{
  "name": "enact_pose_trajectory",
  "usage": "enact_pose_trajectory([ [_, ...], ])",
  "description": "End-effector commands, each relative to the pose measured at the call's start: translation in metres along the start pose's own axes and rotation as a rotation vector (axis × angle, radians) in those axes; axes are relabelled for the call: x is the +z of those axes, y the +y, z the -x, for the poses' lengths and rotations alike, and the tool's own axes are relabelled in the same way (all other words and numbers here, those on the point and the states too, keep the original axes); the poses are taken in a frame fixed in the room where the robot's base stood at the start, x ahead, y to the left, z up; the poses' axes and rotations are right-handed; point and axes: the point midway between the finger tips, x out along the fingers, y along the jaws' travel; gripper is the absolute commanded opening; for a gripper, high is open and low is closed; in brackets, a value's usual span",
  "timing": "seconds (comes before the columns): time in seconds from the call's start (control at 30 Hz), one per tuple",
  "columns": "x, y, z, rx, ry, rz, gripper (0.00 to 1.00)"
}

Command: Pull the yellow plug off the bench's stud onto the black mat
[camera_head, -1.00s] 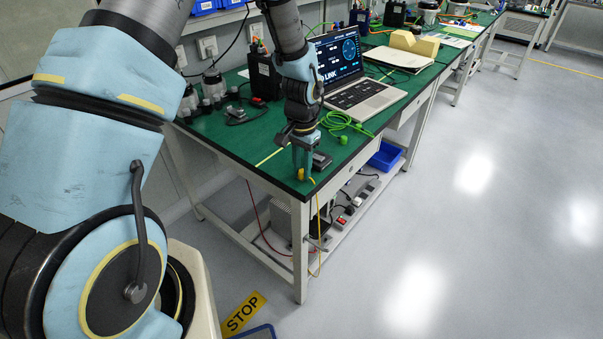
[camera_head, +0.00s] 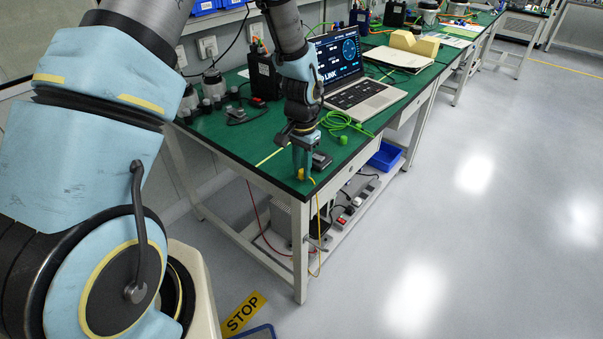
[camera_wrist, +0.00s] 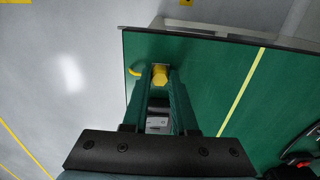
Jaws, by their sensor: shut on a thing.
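The yellow plug (camera_head: 301,175) is at the near corner of the green-topped bench (camera_head: 255,137). In the wrist view the plug (camera_wrist: 160,75) shows as a yellow hexagonal end between the fingertips. My gripper (camera_head: 302,171) points down over that corner and is shut on the plug; it also shows in the wrist view (camera_wrist: 160,79). A yellow cable (camera_head: 318,215) hangs from the plug over the bench edge. The stud is hidden, and I cannot tell how far the plug sits on it. I cannot make out the black mat.
A small grey-black box (camera_head: 321,160) stands close beside my gripper. A green cable (camera_head: 343,123) and a laptop (camera_head: 355,95) lie further back. Dark devices (camera_head: 214,87) stand at the bench's left. Green bench top left of my gripper is clear.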

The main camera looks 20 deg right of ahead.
Motion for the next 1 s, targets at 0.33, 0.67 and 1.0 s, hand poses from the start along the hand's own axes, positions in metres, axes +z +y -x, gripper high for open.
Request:
enact_pose_trajectory([
  [0.33,0.0,0.0,0.002,0.0,0.0,0.0,0.0],
  [0.67,0.0,0.0,0.015,0.0,0.0,0.0,0.0],
  [1.0,0.0,0.0,0.028,0.0,0.0,0.0,0.0],
])
